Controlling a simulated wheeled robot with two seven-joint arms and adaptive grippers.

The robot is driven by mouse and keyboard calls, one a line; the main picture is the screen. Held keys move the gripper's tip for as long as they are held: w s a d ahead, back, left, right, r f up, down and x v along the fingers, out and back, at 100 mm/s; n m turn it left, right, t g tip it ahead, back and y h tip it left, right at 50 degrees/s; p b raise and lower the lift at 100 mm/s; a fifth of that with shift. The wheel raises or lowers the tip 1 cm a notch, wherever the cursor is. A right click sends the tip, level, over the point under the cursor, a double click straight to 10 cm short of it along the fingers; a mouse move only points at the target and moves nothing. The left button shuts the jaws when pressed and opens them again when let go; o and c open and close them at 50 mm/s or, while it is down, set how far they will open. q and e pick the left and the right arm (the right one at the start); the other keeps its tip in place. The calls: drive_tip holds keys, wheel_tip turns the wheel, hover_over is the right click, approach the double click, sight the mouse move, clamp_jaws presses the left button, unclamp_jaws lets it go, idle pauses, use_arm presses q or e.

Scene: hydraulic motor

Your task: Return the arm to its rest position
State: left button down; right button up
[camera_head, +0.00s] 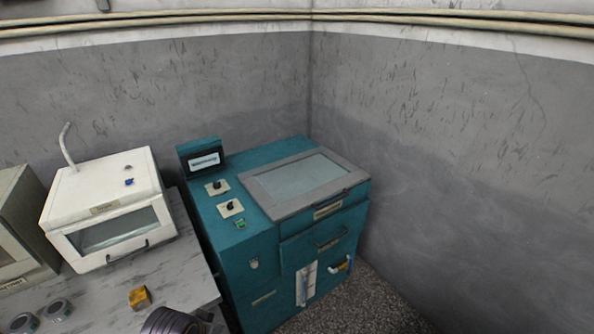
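No gripper fingers show in the head view. A dark grey, ringed, rounded part (172,322) is cut off by the bottom edge, over the front of the grey table. I cannot tell whether it belongs to one of my arms. The teal machine (255,262) stands in the corner with its grey-framed glass lid (303,182) shut. It has a small display, black knobs and a green button on top.
A white windowed box (105,205) and a beige one (22,230) stand on the grey table (165,268). An orange-yellow cube (139,298) and two small grey cylinders (58,309) lie in front. Walls close in behind and right; speckled floor (370,305) is clear.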

use_arm(q)
drive_tip(key=s+a+f+g+b, duration=0.1)
drive_tip(key=s+f, duration=0.2)
drive_tip(key=f, duration=1.5)
drive_tip(key=s+a+f+g, duration=0.1)
drive_tip(key=s+f, duration=0.2)
drive_tip(key=f, duration=1.5)
drive_tip(key=s+a+f, duration=0.1)
drive_tip(key=s+f, duration=0.8)
drive_tip(key=s, duration=0.1)
drive_tip(key=s+a+f+g, duration=0.1)
drive_tip(key=s+a+f, duration=0.1)
drive_tip(key=s+f, duration=0.7)
drive_tip(key=shift+s+a+f+y+b, duration=0.3)
drive_tip(key=shift+s+f+b, duration=0.1)
drive_tip(key=shift+s, duration=0.6)
